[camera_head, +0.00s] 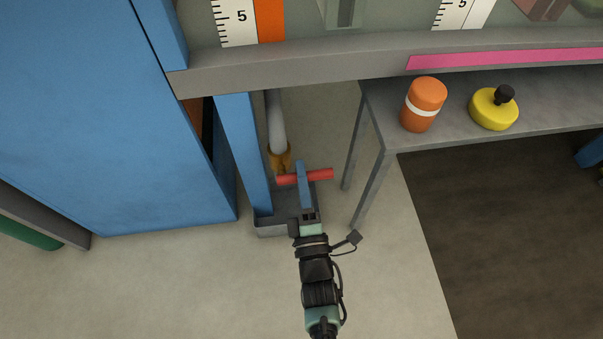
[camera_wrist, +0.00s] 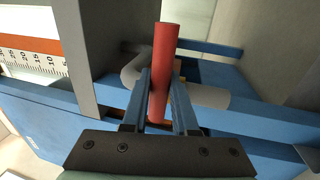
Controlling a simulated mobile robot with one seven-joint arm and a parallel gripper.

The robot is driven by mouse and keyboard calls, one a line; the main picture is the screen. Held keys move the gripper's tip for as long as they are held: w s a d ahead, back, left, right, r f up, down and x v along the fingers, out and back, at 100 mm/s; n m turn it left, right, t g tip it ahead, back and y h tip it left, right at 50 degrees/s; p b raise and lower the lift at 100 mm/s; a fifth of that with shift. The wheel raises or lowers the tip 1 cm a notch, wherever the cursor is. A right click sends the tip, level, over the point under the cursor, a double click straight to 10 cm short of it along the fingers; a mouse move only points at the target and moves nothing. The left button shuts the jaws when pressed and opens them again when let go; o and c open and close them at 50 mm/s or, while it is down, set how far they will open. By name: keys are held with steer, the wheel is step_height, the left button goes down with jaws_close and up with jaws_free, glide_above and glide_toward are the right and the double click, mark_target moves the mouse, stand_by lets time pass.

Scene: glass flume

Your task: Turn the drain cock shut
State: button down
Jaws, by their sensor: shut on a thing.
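The drain cock has a brass body (camera_head: 279,160) at the lower end of a pale grey pipe (camera_head: 276,122). Its red lever (camera_head: 320,174) runs nearly left to right in the head view. My gripper (camera_head: 303,174) is shut on this lever, with a blue finger across it. In the wrist view the lever (camera_wrist: 164,50) stands upright between my two blue fingers (camera_wrist: 159,85), and its far end sticks out past them. Part of the cock's body is hidden behind the lever and fingers in the wrist view.
A blue post (camera_head: 244,155) stands just left of the pipe, with a large blue panel (camera_head: 130,120) beyond it. A grey table (camera_head: 375,145) at the right holds an orange jar (camera_head: 425,103) and a yellow round container (camera_head: 493,109). The flume's grey rail (camera_head: 300,70) runs above.

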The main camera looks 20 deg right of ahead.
steer(key=c, duration=0.7)
jaws_free()
steer(key=shift+s, duration=0.1)
steer(key=p+v, duration=0.3)
steer(key=v, duration=0.9)
steer(key=shift+s+f, duration=0.1)
steer(key=shift+s, duration=0.3)
